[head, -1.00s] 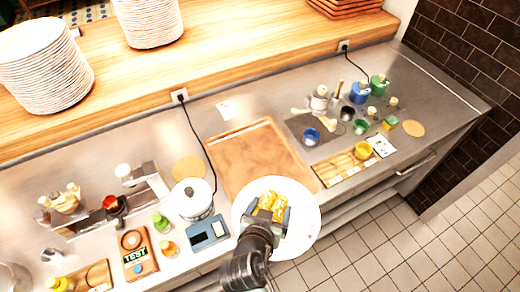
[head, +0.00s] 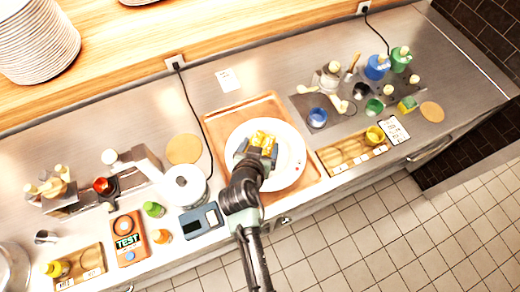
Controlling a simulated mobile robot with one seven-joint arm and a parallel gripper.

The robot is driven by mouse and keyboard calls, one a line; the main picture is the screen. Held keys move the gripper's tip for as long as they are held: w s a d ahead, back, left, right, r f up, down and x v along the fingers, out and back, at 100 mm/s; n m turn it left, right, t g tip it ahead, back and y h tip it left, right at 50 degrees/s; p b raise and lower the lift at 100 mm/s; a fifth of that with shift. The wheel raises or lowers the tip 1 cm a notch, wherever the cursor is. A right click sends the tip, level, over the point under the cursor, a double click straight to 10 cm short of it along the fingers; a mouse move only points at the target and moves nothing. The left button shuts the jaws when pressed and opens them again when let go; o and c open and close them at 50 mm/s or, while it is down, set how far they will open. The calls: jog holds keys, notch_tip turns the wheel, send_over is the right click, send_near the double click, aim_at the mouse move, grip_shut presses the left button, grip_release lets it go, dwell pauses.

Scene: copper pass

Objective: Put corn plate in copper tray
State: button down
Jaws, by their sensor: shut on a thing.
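The corn plate is a round white plate (head: 290,172) with yellow corn (head: 262,139) near its middle. My gripper (head: 258,152) is at the corn, shut on the corn plate; its fingertips partly hide the contact. The copper tray (head: 222,127) is a flat, brown-orange rectangle on the steel counter. The plate is over the tray and covers much of its middle and front. I cannot tell whether the plate touches the tray or is a little above it.
A scale (head: 201,219) and a white pot (head: 185,185) stand left of the tray. A wooden rack (head: 350,157) and several cups and jars stand to the right. A black cord (head: 192,110) runs down near the tray's left edge. The counter behind the tray is mostly clear.

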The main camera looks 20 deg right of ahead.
jog(key=shift+w+f, duration=0.1)
jog(key=shift+f, duration=1.7)
grip_release()
jog(key=shift+f, duration=0.2)
